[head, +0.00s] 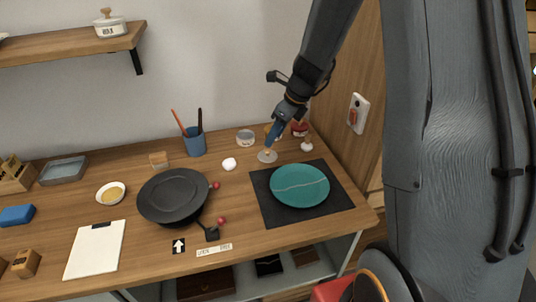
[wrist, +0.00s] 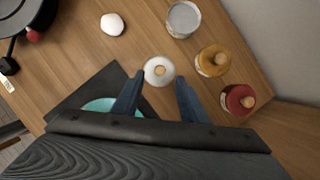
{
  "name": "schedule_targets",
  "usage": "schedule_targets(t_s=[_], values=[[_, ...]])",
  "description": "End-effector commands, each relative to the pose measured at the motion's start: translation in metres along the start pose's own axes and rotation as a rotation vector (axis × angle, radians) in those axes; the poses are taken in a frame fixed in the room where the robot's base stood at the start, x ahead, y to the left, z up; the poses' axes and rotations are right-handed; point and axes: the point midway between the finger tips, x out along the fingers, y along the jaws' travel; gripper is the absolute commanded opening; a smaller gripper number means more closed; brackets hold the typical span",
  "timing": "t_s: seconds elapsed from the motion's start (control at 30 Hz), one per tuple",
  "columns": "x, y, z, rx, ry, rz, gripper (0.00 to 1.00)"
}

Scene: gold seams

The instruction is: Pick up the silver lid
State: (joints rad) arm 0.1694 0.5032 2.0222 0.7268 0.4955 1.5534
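In the wrist view the lid (wrist: 151,79) shows just beyond and between the fingertips. My gripper (head: 268,147) points down above the lid. In the wrist view my gripper (wrist: 160,77) is open, with one blue finger to each side of the lid. I cannot tell the exact height of the fingertips above it.
Near the lid stand a silver tin (wrist: 184,20), an amber jar (wrist: 212,61) and a red jar (wrist: 238,99). A white lump (head: 229,164) lies left of it. A teal plate (head: 300,186) sits on the dark mat (head: 268,210). A black pan (head: 172,196) is further left.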

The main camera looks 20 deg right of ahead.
Motion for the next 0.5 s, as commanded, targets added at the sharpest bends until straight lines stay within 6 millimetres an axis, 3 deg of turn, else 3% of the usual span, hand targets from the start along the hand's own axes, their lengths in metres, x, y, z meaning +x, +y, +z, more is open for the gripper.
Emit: schedule_targets(t_s=[0.5], values=[[0.056, 0.0, -0.003, -0.003, 0.002, 0.003, 0.39]])
